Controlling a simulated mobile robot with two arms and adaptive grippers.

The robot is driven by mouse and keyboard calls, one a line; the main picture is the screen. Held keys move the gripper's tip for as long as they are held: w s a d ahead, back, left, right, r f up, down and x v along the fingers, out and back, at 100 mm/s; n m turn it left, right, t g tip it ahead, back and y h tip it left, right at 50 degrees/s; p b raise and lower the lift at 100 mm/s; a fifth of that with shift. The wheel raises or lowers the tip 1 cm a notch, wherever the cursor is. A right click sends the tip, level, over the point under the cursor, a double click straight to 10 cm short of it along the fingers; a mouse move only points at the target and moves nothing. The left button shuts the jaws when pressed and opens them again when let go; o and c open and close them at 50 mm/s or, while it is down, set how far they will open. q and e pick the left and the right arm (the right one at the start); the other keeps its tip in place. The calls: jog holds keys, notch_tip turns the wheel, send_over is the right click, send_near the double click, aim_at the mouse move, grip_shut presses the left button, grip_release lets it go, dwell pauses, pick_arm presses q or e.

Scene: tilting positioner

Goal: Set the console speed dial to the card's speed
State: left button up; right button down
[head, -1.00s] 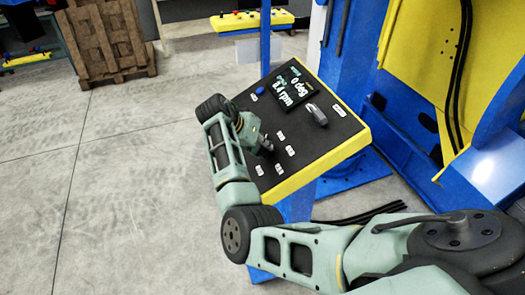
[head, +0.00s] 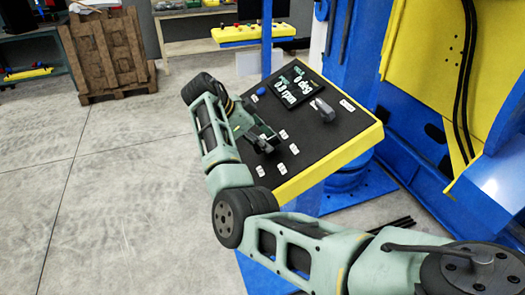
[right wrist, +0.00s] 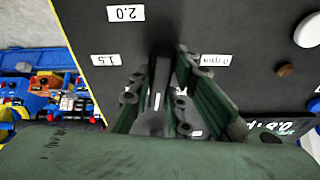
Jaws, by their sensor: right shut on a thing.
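The console (head: 345,145) has a black sloping top with a yellow edge. My right gripper (head: 264,140) is at its left part, shut on the speed dial, which is mostly hidden by the fingers. In the right wrist view the fingers (right wrist: 160,85) straddle a dark, narrow dial knob (right wrist: 158,72). White scale labels stand around it, including 2.0 (right wrist: 126,13), 1.5 (right wrist: 106,60) and 0 rpm (right wrist: 217,60). The display (head: 291,86) shows 0 deg and a speed that looks like 0.8 rpm. I cannot make out the card. My left gripper is out of view.
A grey lever (head: 322,109) and a blue button (head: 261,91) sit on the console near the display. The large blue and yellow positioner (head: 420,60) stands right behind it. Floor on the left is clear.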

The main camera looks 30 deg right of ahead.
jog(key=shift+s+f+m+g+y+b, duration=0.15)
jog(key=shift+f+m+g+b, duration=0.15)
jog(key=shift+m+b, duration=0.65)
jog(key=shift+f+m+g+y+b, duration=0.15)
jog(key=shift+m+g+b, duration=0.3)
jog(key=shift+m, duration=0.9)
jog(key=c, duration=2)
grip_release()
jog(key=o, duration=0.4)
jog(key=shift+s+d+r, duration=0.1)
jog(key=shift+d+r, duration=0.05)
jog(key=shift+d, duration=0.1)
jog(key=shift+c, duration=0.2)
jog(key=shift+r+t, duration=0.1)
jog(key=shift+t, duration=0.15)
